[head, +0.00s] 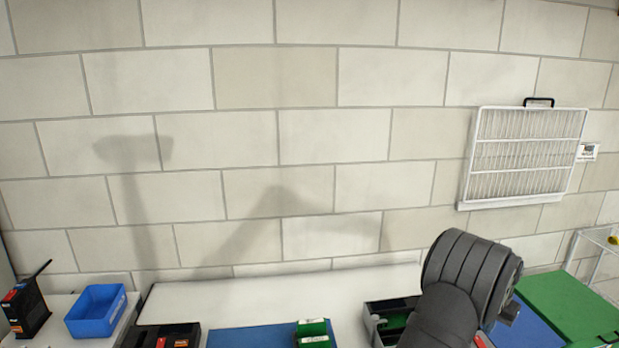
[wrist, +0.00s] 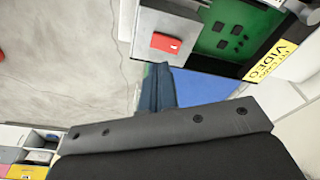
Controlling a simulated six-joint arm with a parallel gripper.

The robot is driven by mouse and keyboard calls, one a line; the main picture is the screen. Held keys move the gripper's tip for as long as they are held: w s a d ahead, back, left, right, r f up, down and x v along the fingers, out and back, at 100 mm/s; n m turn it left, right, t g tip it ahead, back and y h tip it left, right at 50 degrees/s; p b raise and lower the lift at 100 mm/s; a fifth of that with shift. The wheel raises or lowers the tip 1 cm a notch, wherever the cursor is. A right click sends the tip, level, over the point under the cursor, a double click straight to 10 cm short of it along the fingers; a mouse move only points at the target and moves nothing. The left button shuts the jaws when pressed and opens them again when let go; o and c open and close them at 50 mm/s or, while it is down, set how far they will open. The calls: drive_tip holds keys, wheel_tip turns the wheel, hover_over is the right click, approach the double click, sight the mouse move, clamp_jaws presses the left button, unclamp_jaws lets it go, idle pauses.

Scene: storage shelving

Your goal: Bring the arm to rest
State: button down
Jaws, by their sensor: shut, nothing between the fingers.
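My gripper (wrist: 165,125) fills the lower part of the wrist view as a dark body with a grey, bolted front edge. It is shut and holds nothing. In the head view my grey arm is bent at the lower right, in front of the bench. The gripper's tips cannot be made out there.
A white bench (head: 270,291) runs along the block wall, with a blue bin (head: 95,311) at left. A grey case (head: 374,322) stands beside my arm, and a green case (head: 570,308) lies at right. A white wire rack (head: 525,155) hangs on the wall.

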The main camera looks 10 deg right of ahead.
drive_tip(key=w+a+r+m+t, duration=0.1)
drive_tip(key=w+a+r+m, duration=0.1)
drive_tip(key=r, duration=0.5)
drive_tip(key=w+a+r+m+t, duration=0.1)
drive_tip(key=w+a+r+m, duration=0.1)
drive_tip(key=r, duration=0.6)
drive_tip(key=w+a+r+m+t, duration=0.1)
drive_tip(key=w+a+r+m, duration=0.1)
drive_tip(key=w+r, duration=0.3)
wheel_tip(320, 180, up, 3)
drive_tip(key=shift+a+f+h, duration=0.15)
drive_tip(key=shift+a+h, duration=0.15)
drive_tip(key=shift+a, duration=0.45)
drive_tip(key=shift+w, duration=0.1)
drive_tip(key=c, duration=1.1)
unclamp_jaws()
drive_tip(key=o, duration=0.3)
drive_tip(key=shift+a, duration=0.4)
drive_tip(key=o, duration=0.8)
drive_tip(key=s+a+r+g+y, duration=0.1)
drive_tip(key=s+a, duration=0.1)
drive_tip(key=a, duration=0.9)
drive_tip(key=s+a+g+y, duration=0.1)
drive_tip(key=s+a+g, duration=0.1)
drive_tip(key=s+a, duration=0.35)
drive_tip(key=s+a+g, duration=0.1)
drive_tip(key=s+a, duration=0.1)
drive_tip(key=a, duration=0.6)
wheel_tip(320, 180, down, 9)
drive_tip(key=shift+f, duration=0.2)
